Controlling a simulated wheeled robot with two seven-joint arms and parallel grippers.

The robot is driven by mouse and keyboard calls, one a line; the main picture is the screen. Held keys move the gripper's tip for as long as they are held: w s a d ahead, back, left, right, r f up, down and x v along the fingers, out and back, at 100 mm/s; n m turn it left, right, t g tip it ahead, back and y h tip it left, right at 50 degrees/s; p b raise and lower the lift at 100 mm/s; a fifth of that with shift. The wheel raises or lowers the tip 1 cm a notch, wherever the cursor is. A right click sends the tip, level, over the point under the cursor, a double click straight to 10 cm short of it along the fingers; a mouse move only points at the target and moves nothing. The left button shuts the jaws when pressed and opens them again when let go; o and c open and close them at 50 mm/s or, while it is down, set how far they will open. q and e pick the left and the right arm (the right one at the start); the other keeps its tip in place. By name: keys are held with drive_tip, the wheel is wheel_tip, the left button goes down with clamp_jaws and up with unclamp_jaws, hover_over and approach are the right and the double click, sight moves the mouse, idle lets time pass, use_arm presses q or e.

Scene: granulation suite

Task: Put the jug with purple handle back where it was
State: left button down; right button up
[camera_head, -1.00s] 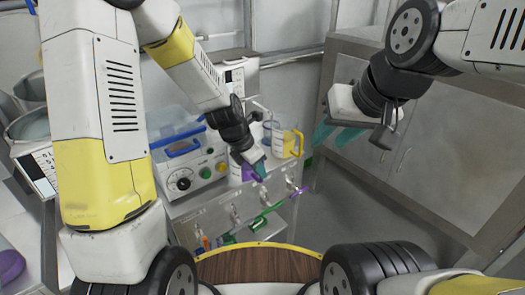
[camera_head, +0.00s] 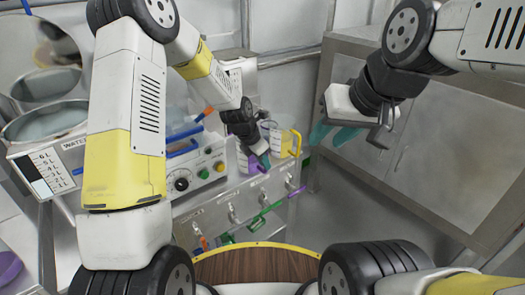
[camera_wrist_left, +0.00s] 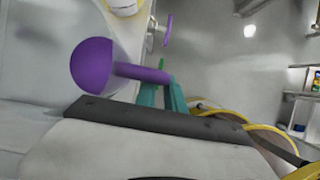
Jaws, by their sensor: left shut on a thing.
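The jug with purple handle (camera_head: 244,160) is small and pale in the head view, on the cart top or just above it; I cannot tell which. My left gripper (camera_head: 263,161) is at its right side, shut on its purple handle. The left wrist view shows a purple rounded part (camera_wrist_left: 92,66) with a purple bar (camera_wrist_left: 143,73) running to the teal fingers (camera_wrist_left: 162,95). The gripper hides part of the jug. My right gripper (camera_head: 333,134) is open and empty, in the air before the grey cabinet.
A jug with yellow handle (camera_head: 283,140) stands close behind my left gripper. A control box with knobs (camera_head: 190,175) is to the left. Green and purple tools hang along the cart front (camera_head: 225,208). A steel water tank (camera_head: 45,125) stands at far left; a grey cabinet (camera_head: 430,150) at right.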

use_arm(q)
drive_tip(key=c, duration=1.4)
unclamp_jaws()
drive_tip(key=shift+f, duration=0.1)
drive_tip(key=shift+c, duration=0.2)
drive_tip(key=s+a+r+m+t, duration=0.1)
drive_tip(key=s+a+r+m, duration=0.3)
drive_tip(key=r, duration=0.4)
drive_tip(key=s+a+r+m+y, duration=0.1)
drive_tip(key=s+a+r+m, duration=0.25)
drive_tip(key=r, duration=0.45)
drive_tip(key=s+a+r+m+t, duration=0.1)
drive_tip(key=s+a+r+m, duration=0.35)
drive_tip(key=r, duration=0.25)
drive_tip(key=s+a+r+m, duration=0.2)
drive_tip(key=s+m, duration=0.4)
drive_tip(key=s, duration=0.1)
drive_tip(key=s+a+r+m+t, duration=0.1)
drive_tip(key=s+a+r+m, duration=0.1)
drive_tip(key=s+m, duration=0.5)
drive_tip(key=shift+s+a+r+m+t+y, duration=0.35)
drive_tip(key=shift+s+a, duration=0.1)
drive_tip(key=shift+s, duration=0.2)
